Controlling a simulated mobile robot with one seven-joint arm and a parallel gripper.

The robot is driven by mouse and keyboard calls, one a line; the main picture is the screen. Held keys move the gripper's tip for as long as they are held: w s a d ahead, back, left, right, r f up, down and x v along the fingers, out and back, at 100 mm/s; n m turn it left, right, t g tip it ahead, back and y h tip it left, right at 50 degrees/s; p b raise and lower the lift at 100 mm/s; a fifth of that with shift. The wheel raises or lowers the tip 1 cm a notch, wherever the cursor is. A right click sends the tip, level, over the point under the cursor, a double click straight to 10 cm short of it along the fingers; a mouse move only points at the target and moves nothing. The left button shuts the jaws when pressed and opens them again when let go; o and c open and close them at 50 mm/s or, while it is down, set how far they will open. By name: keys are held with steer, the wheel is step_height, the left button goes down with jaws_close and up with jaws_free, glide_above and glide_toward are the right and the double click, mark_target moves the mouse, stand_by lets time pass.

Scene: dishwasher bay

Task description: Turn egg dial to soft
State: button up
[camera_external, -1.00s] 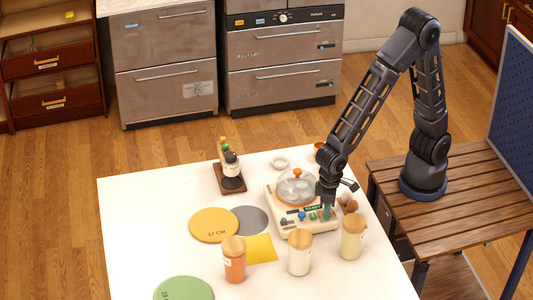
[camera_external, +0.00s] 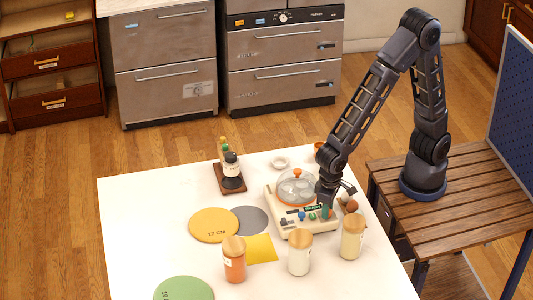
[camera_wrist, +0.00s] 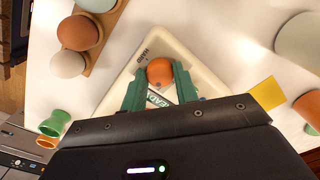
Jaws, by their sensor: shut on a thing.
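The cream egg cooker (camera_external: 283,222) stands on the white table, with a clear domed lid (camera_external: 297,185) and coloured controls on its front. My gripper (camera_external: 325,214) is low at the right end of the cooker's front. In the wrist view, the orange-brown egg dial (camera_wrist: 160,71) sits between the green fingertips of my gripper (camera_wrist: 159,80), which are shut on it from both sides. The word HARD shows beside the dial, and part of another label shows between the fingers. The dial's pointer and the soft mark cannot be made out.
Eggs in a wooden holder (camera_wrist: 108,22) are close beside the cooker. Three cork-topped jars, orange (camera_external: 235,264), white (camera_external: 299,258) and cream (camera_external: 352,242), stand in front. A yellow cloth (camera_external: 262,248) and round mats (camera_external: 213,225) lie left.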

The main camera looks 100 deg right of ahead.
steer(key=o, duration=1)
steer(key=shift+c, duration=0.2)
step_height(320, 180, up, 11)
steer(key=shift+d, duration=0.1)
